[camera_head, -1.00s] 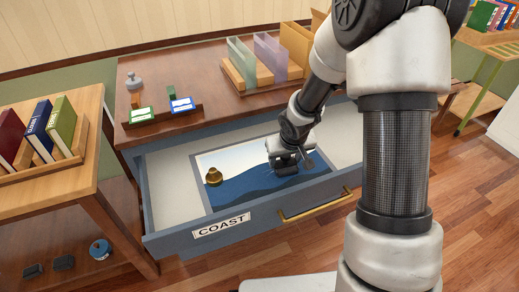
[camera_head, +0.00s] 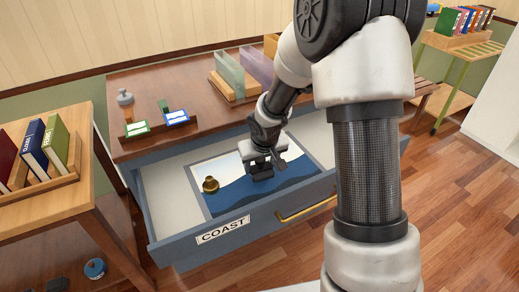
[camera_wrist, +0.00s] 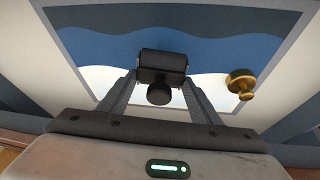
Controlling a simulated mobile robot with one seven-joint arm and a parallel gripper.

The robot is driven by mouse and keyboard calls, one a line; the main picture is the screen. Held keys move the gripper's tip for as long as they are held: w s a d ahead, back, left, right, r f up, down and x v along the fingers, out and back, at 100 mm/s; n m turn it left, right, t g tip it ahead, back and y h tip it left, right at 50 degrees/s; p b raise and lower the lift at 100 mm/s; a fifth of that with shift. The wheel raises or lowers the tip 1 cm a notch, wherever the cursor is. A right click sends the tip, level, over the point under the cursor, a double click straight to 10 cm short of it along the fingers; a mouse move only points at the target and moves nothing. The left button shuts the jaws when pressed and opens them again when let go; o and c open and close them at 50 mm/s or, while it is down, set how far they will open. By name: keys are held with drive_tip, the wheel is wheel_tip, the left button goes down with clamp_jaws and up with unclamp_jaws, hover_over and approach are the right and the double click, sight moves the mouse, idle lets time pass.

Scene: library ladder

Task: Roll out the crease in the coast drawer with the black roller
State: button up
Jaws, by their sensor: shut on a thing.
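The open drawer labelled COAST (camera_head: 222,231) holds a blue and white wave picture (camera_head: 228,198) lying flat. My gripper (camera_head: 262,165) is over the picture, toward its right half. In the wrist view my gripper (camera_wrist: 158,88) is shut on the black roller (camera_wrist: 162,62), with the roller's dark cylinder between and beyond the fingertips. The roller (camera_head: 262,174) lies low at the picture; I cannot tell whether it touches it. A brass knob-shaped weight (camera_head: 210,184) stands on the picture's left part and also shows at right in the wrist view (camera_wrist: 241,82). I cannot make out the crease.
The cabinet top (camera_head: 190,85) above the drawer carries a small grey stamp-like object (camera_head: 125,98), cards in a wooden holder (camera_head: 160,128) and upright dividers (camera_head: 228,72). A side table with books (camera_head: 45,147) stands at left. The drawer's brass handle (camera_head: 305,209) faces front.

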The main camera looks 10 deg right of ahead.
drive_tip(key=shift+a+r+p, duration=0.1)
drive_tip(key=shift+r+p, duration=1.55)
drive_tip(key=shift+r, duration=0.9)
drive_tip(key=shift+r, duration=0.15)
